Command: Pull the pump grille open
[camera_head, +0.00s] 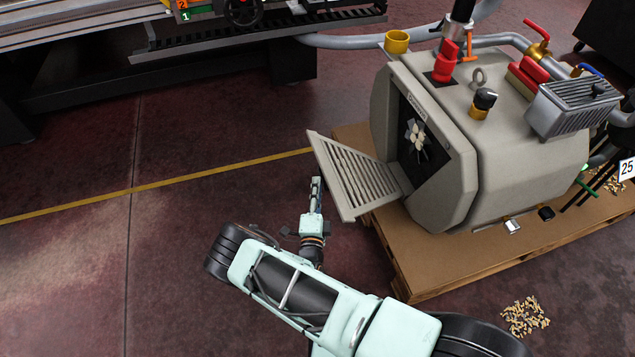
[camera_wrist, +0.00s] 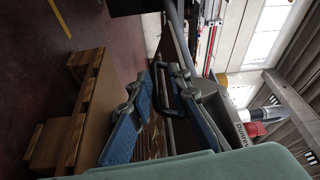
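The pump grille (camera_head: 355,178) is a grey slatted panel, swung well out from the front of the beige pump (camera_head: 520,140). The dark opening behind it shows a pale fan (camera_head: 416,135). My gripper (camera_head: 317,183) is just left of the grille's outer edge, low and close to it; contact cannot be told. In the wrist view my gripper (camera_wrist: 163,75) has two blue-padded fingers standing apart, with a gap between the tips. A dark looped bar (camera_wrist: 167,97) shows between them, and it does not look clamped. Brownish slats show behind, partly hidden by the fingers.
The pump stands on a wooden pallet (camera_head: 450,265), which also shows in the wrist view (camera_wrist: 90,100). Loose yellowish bits (camera_head: 525,316) lie on the floor at lower right. A long metal table (camera_head: 80,25) stands at upper left. The floor left of the grille is clear.

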